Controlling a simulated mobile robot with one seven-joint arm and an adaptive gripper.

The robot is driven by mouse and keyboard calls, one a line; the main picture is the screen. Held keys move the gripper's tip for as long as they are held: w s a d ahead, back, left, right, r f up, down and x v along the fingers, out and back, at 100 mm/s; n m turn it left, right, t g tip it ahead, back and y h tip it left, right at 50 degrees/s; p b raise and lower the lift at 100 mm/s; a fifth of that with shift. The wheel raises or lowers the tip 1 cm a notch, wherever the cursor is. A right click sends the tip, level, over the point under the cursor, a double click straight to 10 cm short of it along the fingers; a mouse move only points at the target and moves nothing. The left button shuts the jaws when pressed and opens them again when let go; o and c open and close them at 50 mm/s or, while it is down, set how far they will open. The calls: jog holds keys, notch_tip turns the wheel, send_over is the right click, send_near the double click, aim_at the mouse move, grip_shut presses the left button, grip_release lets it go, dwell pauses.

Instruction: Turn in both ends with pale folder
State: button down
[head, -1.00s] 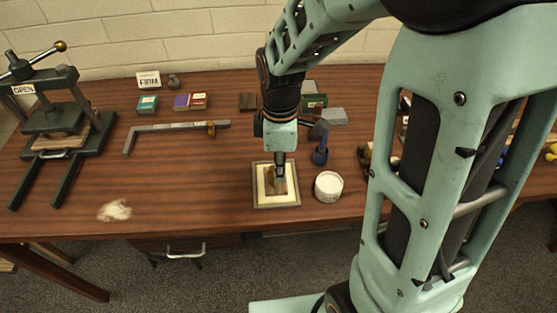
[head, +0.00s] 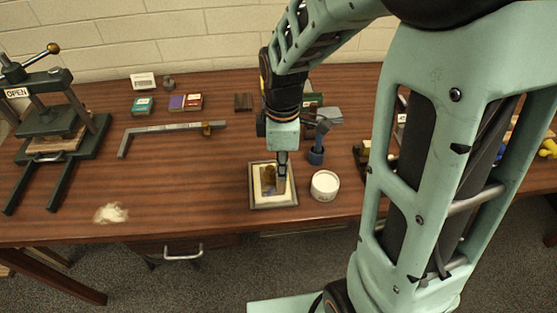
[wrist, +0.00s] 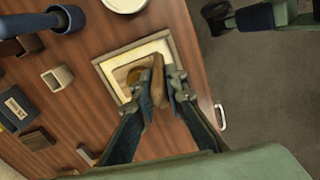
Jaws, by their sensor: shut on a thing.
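A shallow square tray (head: 254,204) with a grey rim and pale inside lies near the table's front edge. In the wrist view its rim (wrist: 104,66) also shows, with a pale sheet and a brown, rounded shape (wrist: 134,74) inside. My gripper (head: 283,170) is low over the right half of the tray. In the wrist view my gripper (wrist: 163,84) is shut on a flat tan piece (wrist: 157,80), seemingly the pale folder, which looks brownish here. Its lower end is over the tray; I cannot tell whether it touches the sheet.
A white round tub (head: 325,186) stands close right of the tray. A blue cup (head: 316,156) holding a tool is behind it. A screw press (head: 52,125) stands at left. A metal square (head: 170,129) and small boxes (head: 186,102) lie behind. The table left of the tray is mostly clear.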

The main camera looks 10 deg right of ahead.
jog(key=shift+d, duration=0.15)
jog(key=shift+r+p, duration=2.8)
jog(key=shift+r, duration=0.65)
